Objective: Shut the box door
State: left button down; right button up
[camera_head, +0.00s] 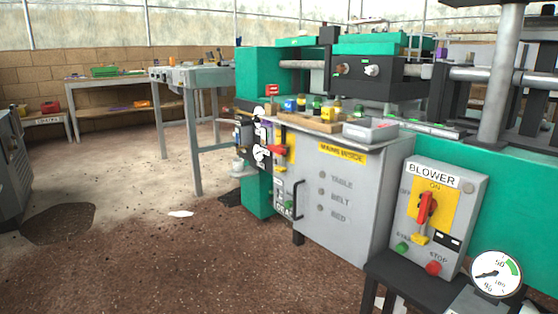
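A grey metal box stands right of centre, and its broad front panel (345,195) carries a yellow "MAINS INSIDE" label, a black handle (297,200) at its left edge and round indicators marked TABLE, BELT and BED. I take this panel to be the door. I cannot tell from this angle whether it stands ajar. Left of the handle is a narrow face with a red switch lever (277,150) on yellow. Neither of my grippers is in view.
A wooden board (310,122) with small jars and a grey tray (370,131) sit on the box top. A BLOWER switch box (436,210) stands at right before green machinery (520,195). The brown floor (190,260) left of the box is mostly open. Tables stand behind.

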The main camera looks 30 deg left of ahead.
aim_at(337, 187)
jog(key=u, duration=0.7)
jog(key=i, duration=1.4)
jog(key=z, duration=0.75)
